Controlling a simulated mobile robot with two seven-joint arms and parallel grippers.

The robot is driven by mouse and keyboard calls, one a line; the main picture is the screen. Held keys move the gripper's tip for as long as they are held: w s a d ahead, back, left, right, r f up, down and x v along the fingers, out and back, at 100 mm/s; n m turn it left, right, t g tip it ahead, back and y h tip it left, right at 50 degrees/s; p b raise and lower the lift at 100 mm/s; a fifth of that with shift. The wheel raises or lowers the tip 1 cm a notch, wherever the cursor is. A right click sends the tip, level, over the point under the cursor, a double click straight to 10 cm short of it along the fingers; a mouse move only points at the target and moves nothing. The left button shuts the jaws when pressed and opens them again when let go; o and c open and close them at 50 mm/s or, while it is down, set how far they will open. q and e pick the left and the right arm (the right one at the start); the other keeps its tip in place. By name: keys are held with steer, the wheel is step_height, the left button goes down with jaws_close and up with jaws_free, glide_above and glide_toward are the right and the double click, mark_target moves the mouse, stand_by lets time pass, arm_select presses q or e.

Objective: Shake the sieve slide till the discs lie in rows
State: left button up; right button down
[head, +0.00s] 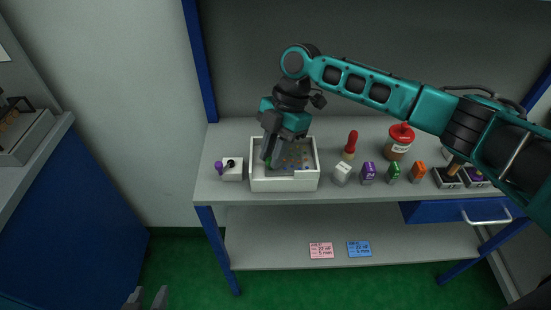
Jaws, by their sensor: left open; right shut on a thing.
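A white open box (258,184) stands on the bench at the left of centre. Inside it lies a grey-brown surface with small coloured discs (294,160), too small to tell whether they form rows. My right gripper (268,154) reaches down into the left part of the box and is shut on a small green part, seemingly the grip of the sieve slide; the gripper hides most of it. My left gripper (147,299) is open and empty at the bottom edge of the view, low and away from the bench.
A small white block with a purple knob (232,170) stands left of the box. Right of it are a red-handled tool (350,144), a white block (341,174), a red-lidded jar (398,141) and several coloured blocks. Pink (321,250) and blue (359,248) cards lie on the lower shelf.

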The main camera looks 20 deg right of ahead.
steer(key=shift+w, duration=0.1)
steer(key=c, duration=1.3)
jaws_free()
steer(key=shift+o, duration=0.2)
steer(key=v, duration=0.7)
steer(key=shift+r, duration=0.3)
steer(key=shift+c, duration=0.2)
